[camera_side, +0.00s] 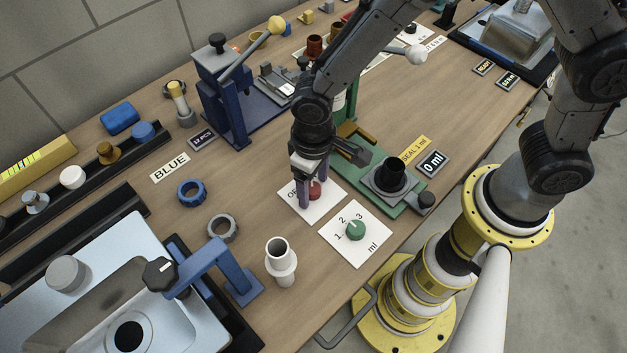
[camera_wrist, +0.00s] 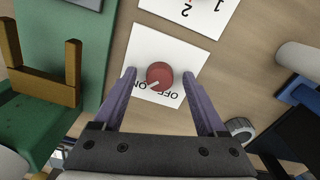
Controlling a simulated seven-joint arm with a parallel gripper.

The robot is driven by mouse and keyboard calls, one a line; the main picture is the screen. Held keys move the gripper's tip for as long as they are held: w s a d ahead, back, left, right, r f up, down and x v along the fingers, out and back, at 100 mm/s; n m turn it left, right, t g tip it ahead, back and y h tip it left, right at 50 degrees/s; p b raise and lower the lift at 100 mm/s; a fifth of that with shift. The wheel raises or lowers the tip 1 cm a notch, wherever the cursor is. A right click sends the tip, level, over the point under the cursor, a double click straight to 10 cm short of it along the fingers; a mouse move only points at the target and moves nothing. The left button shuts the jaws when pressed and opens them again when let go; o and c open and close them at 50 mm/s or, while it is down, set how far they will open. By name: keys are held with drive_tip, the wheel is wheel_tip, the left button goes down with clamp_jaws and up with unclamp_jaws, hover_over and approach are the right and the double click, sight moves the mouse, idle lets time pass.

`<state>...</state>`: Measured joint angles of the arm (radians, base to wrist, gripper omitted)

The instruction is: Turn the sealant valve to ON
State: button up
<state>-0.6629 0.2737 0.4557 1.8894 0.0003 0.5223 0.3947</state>
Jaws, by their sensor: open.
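The sealant valve is a red round knob (camera_wrist: 160,73) on a white card (camera_wrist: 172,45) with black lettering, seen in the wrist view. A white pointer mark on the knob points toward the lettered edge of the card; I cannot tell for certain which word it meets. My gripper (camera_wrist: 159,78) is open, with one purple finger on each side of the knob and a gap on both sides. In the side view my gripper (camera_side: 313,196) points down over the card, and its fingers partly hide the red knob (camera_side: 316,189).
A card with a green dial (camera_side: 355,230) marked 1, 2, 3 ml lies beside it. A green fixture with a black cup (camera_side: 391,174) stands close to the right. A grey ring (camera_side: 223,228), a blue ring (camera_side: 191,193) and a white nozzle piece (camera_side: 281,262) stand to the left.

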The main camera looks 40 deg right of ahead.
sight(315, 186)
drive_tip(key=shift+r, duration=0.1)
wheel_tip(315, 186, up, 14)
idle(0.5)
drive_tip(key=s+d+r+m+t+y, duration=0.1)
drive_tip(key=d+r+t, duration=0.2)
drive_tip(key=d+r, duration=0.4)
drive_tip(key=s+d+r+m+t, duration=0.1)
drive_tip(key=d+r+t, duration=0.1)
drive_tip(key=d+r, duration=0.5)
drive_tip(key=s+d+f+m+h, duration=0.1)
drive_tip(key=s+d+f, duration=0.4)
drive_tip(key=s+d, duration=0.3)
drive_tip(key=shift+s+d+t, duration=0.2)
drive_tip(key=shift+s+t, duration=0.1)
drive_tip(key=shift+s, duration=0.85)
